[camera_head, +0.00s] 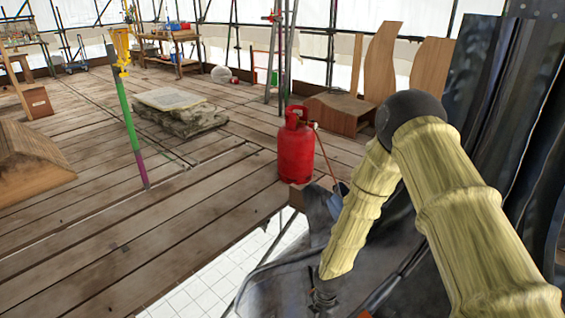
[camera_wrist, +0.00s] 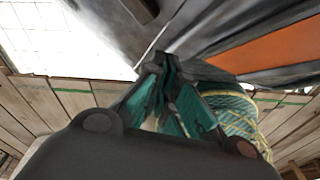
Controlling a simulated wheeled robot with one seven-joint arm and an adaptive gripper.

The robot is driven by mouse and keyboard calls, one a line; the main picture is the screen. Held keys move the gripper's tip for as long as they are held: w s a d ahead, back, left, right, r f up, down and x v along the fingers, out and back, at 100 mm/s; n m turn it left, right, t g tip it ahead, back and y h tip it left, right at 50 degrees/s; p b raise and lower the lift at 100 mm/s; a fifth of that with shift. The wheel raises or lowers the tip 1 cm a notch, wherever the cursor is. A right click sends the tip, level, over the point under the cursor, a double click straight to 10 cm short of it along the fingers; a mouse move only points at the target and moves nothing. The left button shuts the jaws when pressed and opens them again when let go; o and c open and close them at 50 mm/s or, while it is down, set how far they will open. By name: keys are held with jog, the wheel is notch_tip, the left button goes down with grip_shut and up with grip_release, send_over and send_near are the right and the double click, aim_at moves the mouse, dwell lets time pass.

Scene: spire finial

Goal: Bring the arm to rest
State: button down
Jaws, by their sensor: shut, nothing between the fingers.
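My arm, in a pale yellow ribbed sleeve, comes in from the lower right of the head view, bends at a dark elbow and points down. My gripper (camera_head: 323,294) is at its lower end, small and dark against grey sheeting. In the wrist view my gripper (camera_wrist: 162,64) shows large, its teal-sided fingers brought together at the tips with nothing held. It hangs apart from the red gas cylinder (camera_head: 296,148), which stands upright to its upper left on the planks.
Dark grey sheeting (camera_head: 272,287) lies below and around the gripper. A gap over white tiles (camera_head: 210,280) borders the plank deck (camera_head: 110,245). Curved wooden pieces (camera_head: 383,60) stand behind the cylinder. A patterned roll (camera_wrist: 236,115) sits beside the fingers in the wrist view. The left deck has free room.

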jog(key=s+d+f+m, duration=0.1)
jog(key=s+d+m, duration=0.3)
jog(key=s+m, duration=0.55)
jog(key=s+d+m+t, duration=0.1)
jog(key=s+d+m, duration=0.3)
jog(key=s+m, duration=0.5)
jog(key=s+d+f+m, duration=0.1)
jog(key=s+d+m, duration=0.2)
jog(key=s+m, duration=0.55)
notch_tip(320, 180, up, 16)
jog(key=s+n+p, duration=0.1)
jog(key=s+p, duration=0.1)
jog(key=p, duration=1.3)
jog(key=shift+d+h+p, duration=0.3)
jog(key=shift+h+p, duration=0.05)
jog(key=shift+h, duration=0.05)
jog(key=shift+d, duration=0.1)
